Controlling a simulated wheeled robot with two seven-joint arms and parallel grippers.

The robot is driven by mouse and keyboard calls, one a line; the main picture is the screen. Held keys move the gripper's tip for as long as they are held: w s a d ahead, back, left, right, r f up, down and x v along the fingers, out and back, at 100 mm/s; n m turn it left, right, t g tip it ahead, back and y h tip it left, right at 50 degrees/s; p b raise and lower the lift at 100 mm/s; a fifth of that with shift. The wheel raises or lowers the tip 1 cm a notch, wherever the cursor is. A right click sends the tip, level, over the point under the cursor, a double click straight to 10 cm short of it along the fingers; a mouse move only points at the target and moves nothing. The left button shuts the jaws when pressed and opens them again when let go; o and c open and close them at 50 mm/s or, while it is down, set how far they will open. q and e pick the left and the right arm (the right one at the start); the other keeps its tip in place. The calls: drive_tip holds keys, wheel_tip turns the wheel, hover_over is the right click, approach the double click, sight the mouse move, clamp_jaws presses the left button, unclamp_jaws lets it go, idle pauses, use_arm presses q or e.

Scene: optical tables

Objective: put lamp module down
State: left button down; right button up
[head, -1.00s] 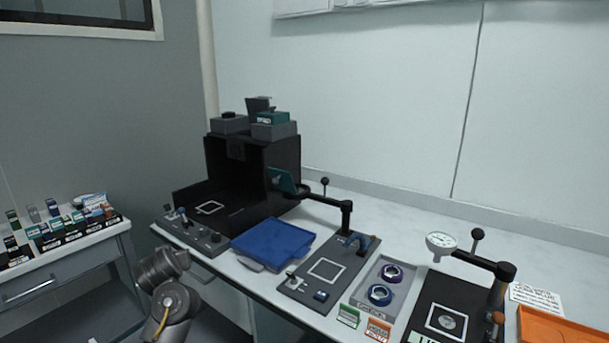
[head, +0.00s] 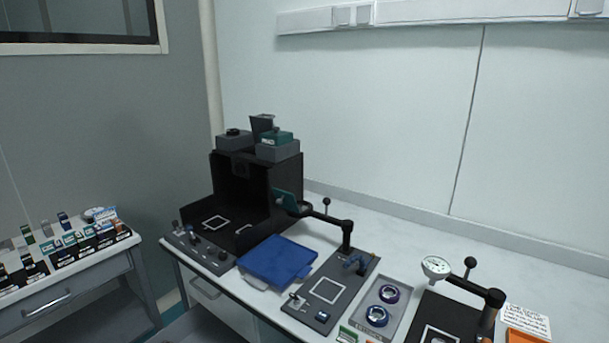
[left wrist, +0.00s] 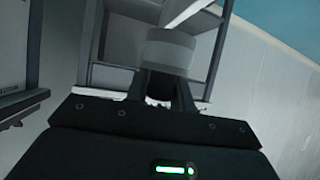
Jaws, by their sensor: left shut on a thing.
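My left gripper (left wrist: 165,92) is in the left wrist view, with its dark fingers shut on a pale grey, rounded piece, which I take to be the lamp module (left wrist: 170,52). The piece sticks out beyond the fingertips; its far side is hidden. Behind it is a grey shelf-like frame. My left gripper is outside the head view, so its place relative to the bench is not shown there. My right gripper is in neither view.
In the head view a black open-fronted housing (head: 288,183) stands on the white bench, with grey and green modules (head: 277,139) on top. A blue tray (head: 278,262), a grey plate with an arm (head: 326,291) and a ring holder (head: 391,302) follow rightward. A side cart (head: 62,292) is at left.

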use_arm(q)
drive_tip(key=shift+w+d+f, duration=0.1)
drive_tip(key=shift+d+f, duration=0.15)
drive_tip(key=shift+f, duration=0.15)
drive_tip(key=w+d+r+m+t+h, duration=0.2)
drive_tip(key=w+d+r+m, duration=0.15)
drive_tip(key=r, duration=0.35)
drive_tip(key=w+d+r+m+t+h, duration=0.1)
drive_tip(key=w+d+r+m+t, duration=0.2)
drive_tip(key=r, duration=0.5)
drive_tip(key=w+d+r+m+t+h, duration=0.1)
drive_tip(key=w+d+r+h, duration=0.1)
drive_tip(key=w+d+r, duration=0.35)
drive_tip(key=s+d+r+m+h, duration=0.3)
drive_tip(key=s+d+r, duration=0.3)
drive_tip(key=s+r, duration=0.2)
drive_tip(key=s+d+r+m+t+h, duration=0.1)
drive_tip(key=s+d+r+m+h, duration=0.2)
drive_tip(key=s+d+r, duration=0.2)
drive_tip(key=s+r, duration=0.3)
drive_tip(key=r, duration=0.4)
drive_tip(key=shift+s+d+t, duration=0.25)
drive_tip(key=shift+d+t, duration=0.05)
drive_tip(key=shift+d, duration=0.05)
